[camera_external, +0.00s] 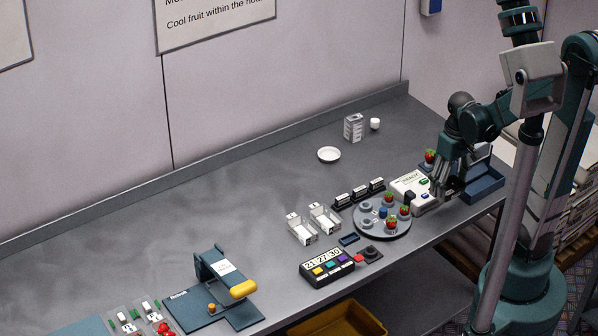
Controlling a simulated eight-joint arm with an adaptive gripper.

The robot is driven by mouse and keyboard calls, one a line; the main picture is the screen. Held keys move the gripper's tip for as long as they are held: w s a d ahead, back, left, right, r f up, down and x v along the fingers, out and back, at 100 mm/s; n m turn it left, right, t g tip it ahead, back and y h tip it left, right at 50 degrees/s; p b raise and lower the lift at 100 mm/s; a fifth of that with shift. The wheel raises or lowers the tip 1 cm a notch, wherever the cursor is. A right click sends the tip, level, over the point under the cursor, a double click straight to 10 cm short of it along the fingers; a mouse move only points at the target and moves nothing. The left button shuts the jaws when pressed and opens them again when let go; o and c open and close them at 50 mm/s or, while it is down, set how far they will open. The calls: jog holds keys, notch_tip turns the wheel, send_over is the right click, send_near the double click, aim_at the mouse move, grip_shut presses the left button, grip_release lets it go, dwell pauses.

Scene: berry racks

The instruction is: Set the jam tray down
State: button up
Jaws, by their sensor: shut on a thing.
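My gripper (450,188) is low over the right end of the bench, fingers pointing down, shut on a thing. The dark blue open-topped tray (487,189), likely the jam tray, is directly to the right of the fingers, near the bench's right end. The arm and fingers hide part of its left side, so the grip itself is not clear. I cannot tell whether the tray touches the bench. A strawberry (430,156) shows just left of the gripper; what supports it is partly hidden.
A white device (408,187) stands left of the gripper, with a grey round turntable (371,228) carrying several strawberries in front. Two small white trays (302,235), a timer box (327,267) and a blue press stand (190,309) lie farther left. The back middle is mostly clear.

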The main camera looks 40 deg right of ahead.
jog(key=w+a+r+p, duration=0.2)
jog(key=w+a, duration=0.2)
jog(key=w, duration=0.9)
jog(key=w+a+r+p, duration=0.15)
jog(key=w+a, duration=0.35)
jog(key=w, duration=0.8)
jog(key=w+a+f+p, duration=0.2)
jog(key=w+a+f, duration=0.1)
jog(key=w+a, duration=1.5)
jog(key=w, duration=0.3)
jog(key=shift+a+f, duration=0.1)
jog(key=shift+f, duration=0.05)
jog(key=shift+f+p, duration=0.35)
jog(key=shift+f, duration=2.75)
